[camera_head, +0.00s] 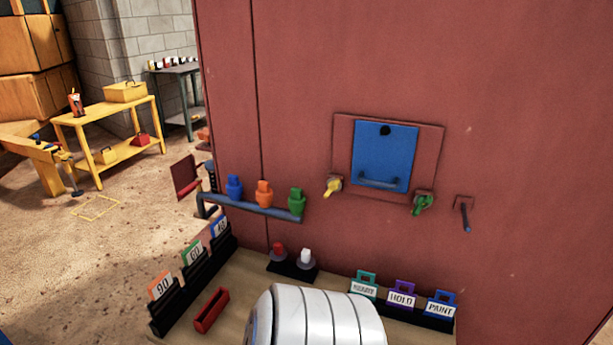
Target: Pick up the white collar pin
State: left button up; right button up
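The white collar pin (306,256) stands upright on a small black holder at the back of the bench, against the red machine wall. A pale round collar shows below its white top. A red pin (278,249) stands just to its left on the same black holder (288,270). Neither of my grippers is in view. A large white rounded, banded part, which looks like one of my arm links, fills the bottom centre, in front of the pins and apart from them in the picture.
Number cards (193,253) stand in black racks at left, with a red tray (212,311) beside them. READY, HOLD and PAINT tags (402,297) stand at right. A rail with blue, orange and green pieces (264,193) juts out above. A blue hatch (384,157) is on the wall.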

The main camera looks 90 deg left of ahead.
aim_at(305, 262)
jog(key=k+u, duration=0.1)
jog(key=u, duration=2.55)
jog(key=z, duration=2.7)
jog(key=u, duration=2.7)
